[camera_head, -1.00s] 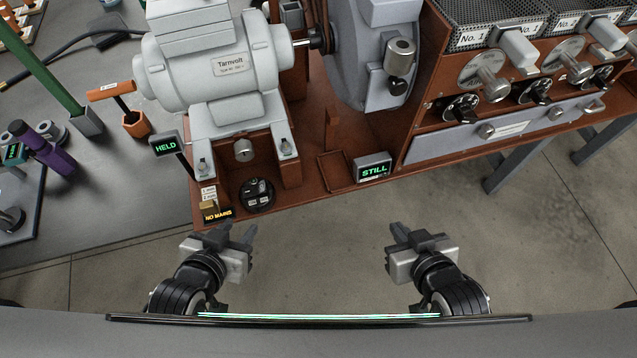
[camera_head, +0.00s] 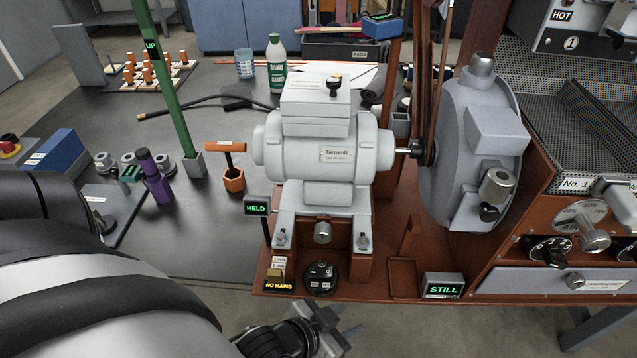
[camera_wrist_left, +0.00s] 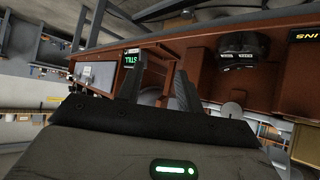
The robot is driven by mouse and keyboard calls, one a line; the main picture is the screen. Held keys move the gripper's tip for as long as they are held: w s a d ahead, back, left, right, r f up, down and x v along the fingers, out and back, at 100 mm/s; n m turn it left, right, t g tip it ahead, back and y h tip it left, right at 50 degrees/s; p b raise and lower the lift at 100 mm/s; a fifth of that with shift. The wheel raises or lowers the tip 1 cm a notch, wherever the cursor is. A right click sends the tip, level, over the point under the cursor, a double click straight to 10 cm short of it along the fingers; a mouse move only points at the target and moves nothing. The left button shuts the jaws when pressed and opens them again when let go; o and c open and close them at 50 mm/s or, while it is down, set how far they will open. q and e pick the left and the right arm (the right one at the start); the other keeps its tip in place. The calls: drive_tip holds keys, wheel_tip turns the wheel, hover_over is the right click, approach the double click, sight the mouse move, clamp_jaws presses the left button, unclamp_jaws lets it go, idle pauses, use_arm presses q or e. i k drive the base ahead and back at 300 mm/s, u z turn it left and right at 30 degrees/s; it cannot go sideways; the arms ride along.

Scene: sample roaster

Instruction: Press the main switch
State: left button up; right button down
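The black round switch (camera_head: 320,277), which I take to be the main switch, sits on the front edge of the rust-brown base under the grey motor (camera_head: 320,160). The sign left of it (camera_head: 279,286) reads NO MAINS. My left gripper (camera_head: 332,322) is in front of and below the switch, apart from it and empty. In the left wrist view its two fingers (camera_wrist_left: 158,88) stand apart, with the black switch (camera_wrist_left: 241,50) beyond them to the upper right. My right gripper is out of view.
Signs reading HELD (camera_head: 256,207) and STILL (camera_head: 443,286) stand left and right of the motor. An orange T-handle (camera_head: 232,165) and purple tool (camera_head: 155,177) stand on the dark bench. My left arm covers the lower left.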

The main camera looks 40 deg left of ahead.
sight(315, 273)
drive_tip(key=k, duration=1)
drive_tip(key=u, duration=1.1)
drive_tip(key=i, duration=0.55)
